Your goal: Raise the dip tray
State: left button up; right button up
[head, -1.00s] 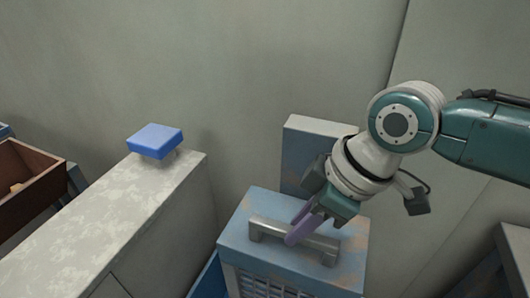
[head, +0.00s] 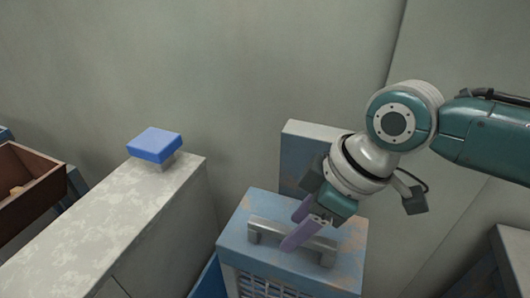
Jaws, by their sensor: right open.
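A worn blue and rust-coloured box (head: 232,240) with a grated front stands at the lower middle. A grey metal bar handle (head: 262,227) is fixed across its top. I cannot tell for sure which part is the dip tray. My right gripper (head: 290,228) has purple fingers and reaches down from the right to the handle. Its fingers are apart, one on the far side of the bar and one over or in front of it. I cannot tell whether they touch the bar. My left gripper is not in view.
A blue block (head: 154,144) sits on a small post on the pale stone-topped counter (head: 110,215) at left. A brown wooden box (head: 40,190) lies at far left. A taller blue panel (head: 292,160) rises behind the box, near the wall. Another cabinet edge (head: 515,245) shows at right.

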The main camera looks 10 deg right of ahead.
jog(key=p+v, duration=0.1)
jog(key=v, duration=0.9)
jog(key=shift+p, duration=0.35)
